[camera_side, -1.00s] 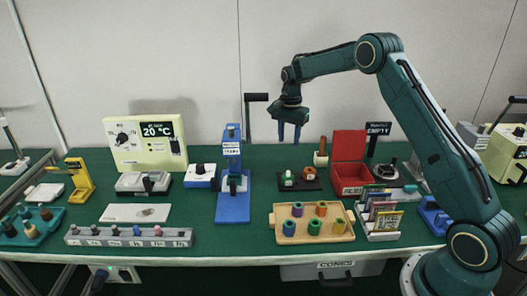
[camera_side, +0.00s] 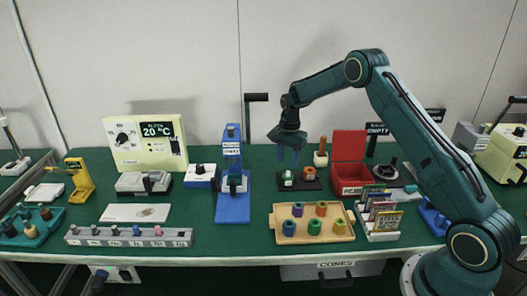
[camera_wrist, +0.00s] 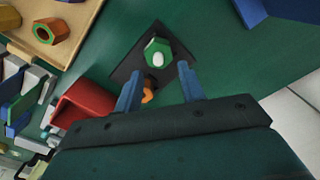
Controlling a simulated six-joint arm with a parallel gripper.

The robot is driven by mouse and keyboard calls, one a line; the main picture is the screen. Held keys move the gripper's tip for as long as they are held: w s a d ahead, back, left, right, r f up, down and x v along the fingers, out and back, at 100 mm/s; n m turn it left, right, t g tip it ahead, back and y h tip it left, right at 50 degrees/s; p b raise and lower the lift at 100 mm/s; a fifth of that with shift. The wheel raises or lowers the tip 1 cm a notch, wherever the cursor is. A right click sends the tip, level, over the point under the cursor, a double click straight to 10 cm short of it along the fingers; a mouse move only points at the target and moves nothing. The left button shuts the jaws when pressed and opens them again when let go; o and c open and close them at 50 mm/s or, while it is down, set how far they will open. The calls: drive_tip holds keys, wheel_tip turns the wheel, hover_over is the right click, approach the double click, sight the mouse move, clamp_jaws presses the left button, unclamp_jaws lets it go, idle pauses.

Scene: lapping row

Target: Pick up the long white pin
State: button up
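A green hexagonal piece (camera_side: 288,180) stands on a black square plate (camera_side: 313,187) near the middle of the bench. In the wrist view the green piece (camera_wrist: 151,45) has a rounded white top (camera_wrist: 158,59) in its middle. That may be the end of the white pin; its length is hidden from above. My gripper (camera_side: 288,156) is above the plate, fingers pointing down. In the wrist view my gripper (camera_wrist: 160,68) is open and empty, with its two blue fingers apart and the plate seen beyond them.
A wooden tray (camera_side: 340,237) with coloured pieces is in front. A blue stand (camera_side: 233,208) is to the left.

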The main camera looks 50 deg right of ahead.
drive_tip(key=shift+s+d+f, duration=0.15)
drive_tip(key=shift+f, duration=2.35)
clamp_jaws()
